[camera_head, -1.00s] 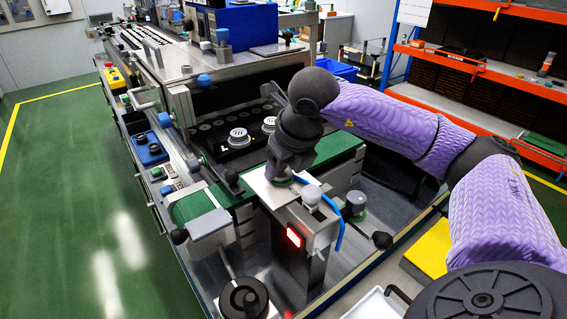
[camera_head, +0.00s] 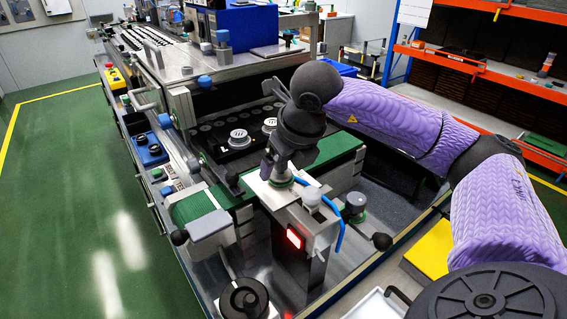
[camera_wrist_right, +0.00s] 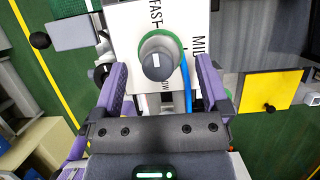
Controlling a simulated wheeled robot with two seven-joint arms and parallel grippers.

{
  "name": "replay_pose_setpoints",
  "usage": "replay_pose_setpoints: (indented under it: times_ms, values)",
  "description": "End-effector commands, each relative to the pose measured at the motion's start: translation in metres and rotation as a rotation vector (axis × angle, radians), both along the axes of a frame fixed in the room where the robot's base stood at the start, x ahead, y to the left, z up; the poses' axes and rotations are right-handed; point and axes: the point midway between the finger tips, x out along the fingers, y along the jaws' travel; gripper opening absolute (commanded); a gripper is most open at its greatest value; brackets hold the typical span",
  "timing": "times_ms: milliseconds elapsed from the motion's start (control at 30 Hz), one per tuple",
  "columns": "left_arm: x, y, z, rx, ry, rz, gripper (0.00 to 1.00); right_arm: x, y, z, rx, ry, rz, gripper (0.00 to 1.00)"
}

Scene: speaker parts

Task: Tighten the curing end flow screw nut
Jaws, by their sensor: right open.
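The screw nut is a grey round knob with a green collar (camera_wrist_right: 157,62), standing on a white plate (camera_wrist_right: 125,40) marked FAST and MID in the right wrist view. Part of it also shows in the head view (camera_head: 281,179), under my gripper. My right gripper (camera_wrist_right: 162,80) is open. Its two purple-sided fingers are spread to the left and right of the knob, with a visible gap on each side. In the head view my right gripper (camera_head: 278,167) comes down over the knob from above. My left gripper is not in view.
A pale knob (camera_head: 311,195) and a blue tube (camera_head: 340,232) are right beside the plate. Another green-collared knob (camera_head: 356,203) stands to the right. A red light (camera_head: 294,237) glows below. Behind is a conveyor with a green belt (camera_head: 194,206) and a black tray with speaker parts.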

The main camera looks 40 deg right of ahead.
Motion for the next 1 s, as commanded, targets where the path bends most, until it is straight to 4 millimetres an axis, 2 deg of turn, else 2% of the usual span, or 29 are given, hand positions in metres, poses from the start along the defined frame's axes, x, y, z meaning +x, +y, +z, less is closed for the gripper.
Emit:
replay_pose_setpoints:
  times_ms: [200,333,467,1000]
  values:
    - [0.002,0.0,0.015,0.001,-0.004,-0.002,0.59,-0.02,0.002,0.055,-0.002,-0.007,0.0,0.96]
    - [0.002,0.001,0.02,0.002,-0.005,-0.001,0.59,-0.03,0.003,0.076,-0.003,-0.006,-0.001,0.96]
    - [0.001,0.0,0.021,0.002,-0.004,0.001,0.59,-0.033,0.003,0.082,-0.002,-0.003,-0.001,0.96]
    - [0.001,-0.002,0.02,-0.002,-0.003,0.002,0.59,-0.033,0.004,0.081,-0.001,-0.002,0.0,0.96]
